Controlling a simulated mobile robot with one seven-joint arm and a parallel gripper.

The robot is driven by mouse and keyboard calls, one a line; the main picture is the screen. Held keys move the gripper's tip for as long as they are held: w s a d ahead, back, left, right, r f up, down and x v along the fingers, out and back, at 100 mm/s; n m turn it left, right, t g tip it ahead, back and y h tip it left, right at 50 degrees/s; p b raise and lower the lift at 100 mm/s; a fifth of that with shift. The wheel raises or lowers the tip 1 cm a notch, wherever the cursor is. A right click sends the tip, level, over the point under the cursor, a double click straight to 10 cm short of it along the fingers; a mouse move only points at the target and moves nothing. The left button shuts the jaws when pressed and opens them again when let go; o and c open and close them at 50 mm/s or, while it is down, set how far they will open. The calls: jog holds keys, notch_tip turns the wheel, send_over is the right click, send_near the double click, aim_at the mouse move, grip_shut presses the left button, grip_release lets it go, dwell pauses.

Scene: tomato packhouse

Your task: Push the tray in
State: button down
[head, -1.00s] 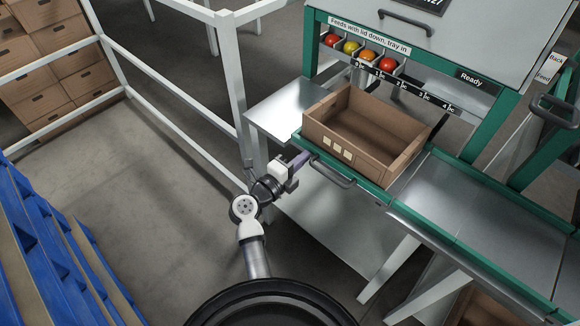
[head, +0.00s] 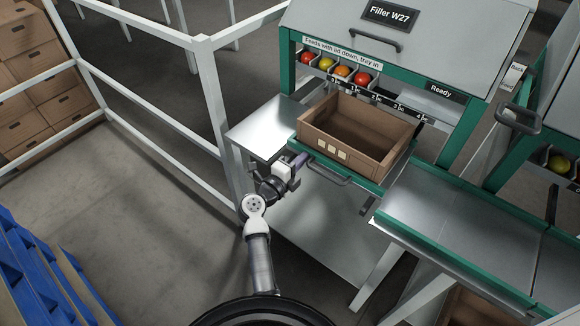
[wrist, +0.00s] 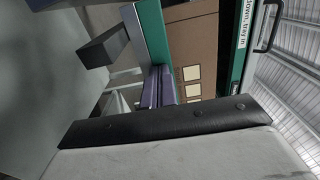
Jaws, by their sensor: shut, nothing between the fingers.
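The tray (head: 371,187) is a green-edged slide-out at the front of the filler (head: 352,54), partly out. A dark handle (head: 329,176) is on its front. An open brown cardboard box (head: 375,160) rides on it, its back edge near the numbered strip. My gripper (head: 299,160) is shut and empty at the tray's front edge, left of the handle. In the wrist view its purple fingers (wrist: 160,88) point at the green edge (wrist: 153,35), beside the grey handle (wrist: 103,46). Exact contact is hidden.
A steel side table (head: 262,128) lies left of the tray, and a green-edged steel conveyor (head: 450,215) right of it. A white rail (head: 213,95) stands close left of my arm. Blue pallets (head: 35,265) are at lower left. The filler's lid (head: 450,50) looks down; its display reads Ready.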

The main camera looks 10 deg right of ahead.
aim_at(330, 131)
jog(key=p+x, duration=0.1)
jog(key=x, duration=1.4)
jog(key=shift+w+d, duration=0.2)
jog(key=shift+w, duration=0.05)
jog(key=shift+r, duration=0.35)
